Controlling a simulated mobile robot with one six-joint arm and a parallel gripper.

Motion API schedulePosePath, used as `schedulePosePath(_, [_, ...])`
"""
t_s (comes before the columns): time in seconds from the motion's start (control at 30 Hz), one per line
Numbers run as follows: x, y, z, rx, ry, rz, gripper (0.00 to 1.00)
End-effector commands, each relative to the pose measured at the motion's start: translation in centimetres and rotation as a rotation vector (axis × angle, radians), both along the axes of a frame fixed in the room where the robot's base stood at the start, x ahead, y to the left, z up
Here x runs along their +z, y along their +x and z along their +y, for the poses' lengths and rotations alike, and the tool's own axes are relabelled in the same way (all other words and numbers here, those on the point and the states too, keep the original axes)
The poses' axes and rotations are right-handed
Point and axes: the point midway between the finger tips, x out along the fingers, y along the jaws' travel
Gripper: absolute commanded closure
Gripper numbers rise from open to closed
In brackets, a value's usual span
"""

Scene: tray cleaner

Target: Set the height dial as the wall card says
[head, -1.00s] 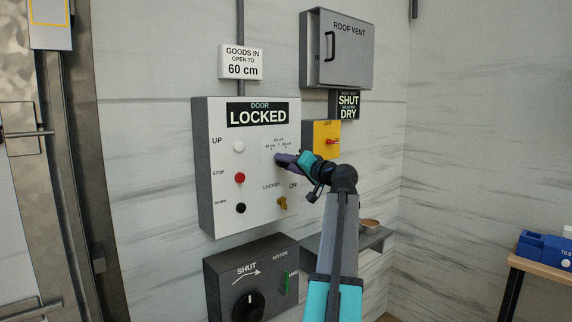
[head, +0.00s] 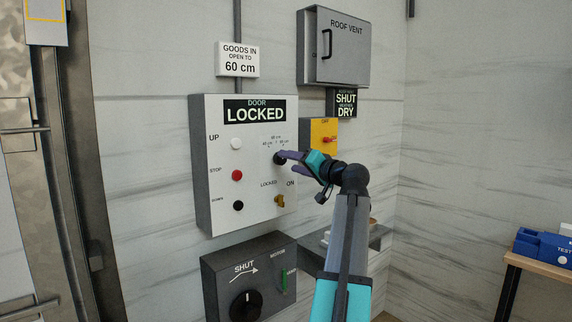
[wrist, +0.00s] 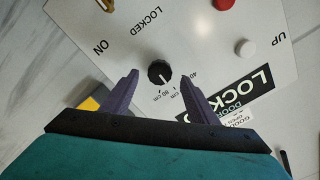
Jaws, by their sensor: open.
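The wall card (head: 238,60) reads GOODS IN, OPEN TO 60 cm. The dark height dial (head: 280,158) is on the white door panel, under small cm marks. In the wrist view the ribbed black dial (wrist: 159,71) has a white pointer line towards the cm marks; I cannot tell surely which mark it meets. My gripper (head: 287,156) is just in front of the dial, coming from the right. In the wrist view its purple fingers (wrist: 160,82) are open, one on each side of the dial, with gaps showing. They grip nothing.
The panel (head: 205,215) also has a white UP button (head: 236,144), a red STOP button (head: 237,175), a black DOWN button (head: 238,205) and a yellow key switch (head: 280,201). A yellow box (head: 321,127) is close to the right. A dark SHUT box (head: 222,270) is below.

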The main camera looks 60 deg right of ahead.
Motion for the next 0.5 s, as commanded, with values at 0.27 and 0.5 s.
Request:
schedulePosePath(0.27, [-0.2, -4.5, 1.6, -0.003, 0.000, 0.000, 0.46])
schedulePosePath(0.5, [-0.2, -7.6, 2.6, -0.001, 0.000, 0.000, 0.46])
